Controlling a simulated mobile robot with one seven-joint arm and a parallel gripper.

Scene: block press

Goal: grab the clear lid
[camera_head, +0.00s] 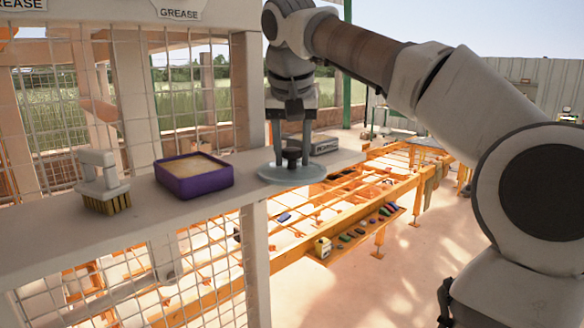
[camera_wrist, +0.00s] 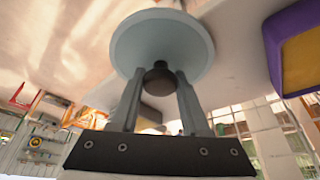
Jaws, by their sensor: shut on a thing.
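The clear lid (camera_head: 283,175) is a round, pale, see-through disc with a dark knob, near the right end of the shelf. It also fills the upper middle of the wrist view (camera_wrist: 162,42). My gripper (camera_head: 292,156) points down over it, with one finger on each side of the knob. The fingers are shut on the knob; in the wrist view my gripper (camera_wrist: 159,80) shows them at its two sides. The lid lies flat or nearly so. I cannot tell whether it rests on the shelf or hangs just above it.
A purple tub with tan contents (camera_head: 194,176) stands on the shelf (camera_head: 150,218) left of the lid. A brush (camera_head: 101,182) stands farther left. Wire mesh and posts rise behind. A grey box (camera_head: 324,143) lies behind my gripper. Orange frames stand below, right.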

